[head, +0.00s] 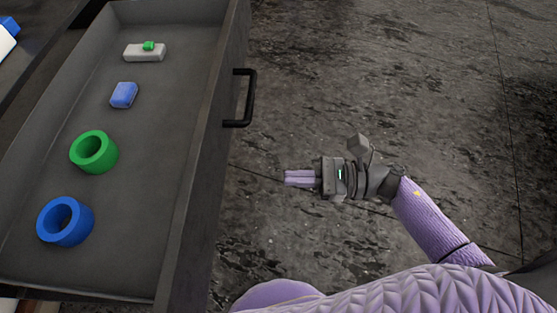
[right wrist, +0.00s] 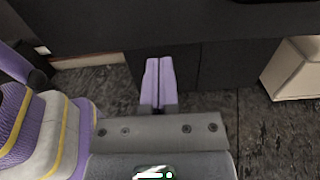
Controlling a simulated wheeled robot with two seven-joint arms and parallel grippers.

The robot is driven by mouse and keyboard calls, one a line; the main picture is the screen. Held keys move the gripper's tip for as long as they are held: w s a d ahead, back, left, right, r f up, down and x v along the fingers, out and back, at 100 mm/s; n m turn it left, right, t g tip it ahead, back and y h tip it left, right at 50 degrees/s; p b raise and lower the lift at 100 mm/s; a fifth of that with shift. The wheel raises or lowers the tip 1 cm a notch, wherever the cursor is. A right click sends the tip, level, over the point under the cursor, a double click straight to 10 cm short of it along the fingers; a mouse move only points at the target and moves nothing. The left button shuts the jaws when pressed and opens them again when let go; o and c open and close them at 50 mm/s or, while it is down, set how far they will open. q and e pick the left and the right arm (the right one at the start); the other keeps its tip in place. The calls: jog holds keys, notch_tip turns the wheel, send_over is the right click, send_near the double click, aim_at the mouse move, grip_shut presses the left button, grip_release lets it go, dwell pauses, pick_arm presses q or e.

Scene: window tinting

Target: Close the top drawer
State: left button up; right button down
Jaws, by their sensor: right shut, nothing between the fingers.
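The top drawer (head: 183,200) is pulled out at the left of the head view, showing its dark grey inside. Its black bar handle (head: 248,98) is on the front panel. In the drawer are a green ring (head: 94,152), a blue ring (head: 65,221), a small blue block (head: 124,95) and a pale block with a green knob (head: 145,52). My right gripper (head: 286,178) is shut and empty, apart from the drawer front, to the right of and nearer than the handle. Its closed fingers also show in the right wrist view (right wrist: 158,84). My left gripper is not in view.
A dark surface with a blue and white object (head: 7,38) lies at the far left. Bare, stained floor (head: 420,80) is open to the right of the drawer. The right wrist view shows a dark panel across the top and a beige box-like thing (right wrist: 292,70) at right.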

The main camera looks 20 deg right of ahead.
aim_at(218, 176)
jog(key=x, duration=1)
jog(key=shift+a+f+b, duration=0.1)
jog(key=shift+a+b, duration=0.05)
jog(key=shift+b, duration=0.25)
jog(key=shift+w+a, duration=0.25)
jog(key=shift+a, duration=0.25)
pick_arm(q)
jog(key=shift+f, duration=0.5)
pick_arm(e)
jog(key=shift+a, duration=0.1)
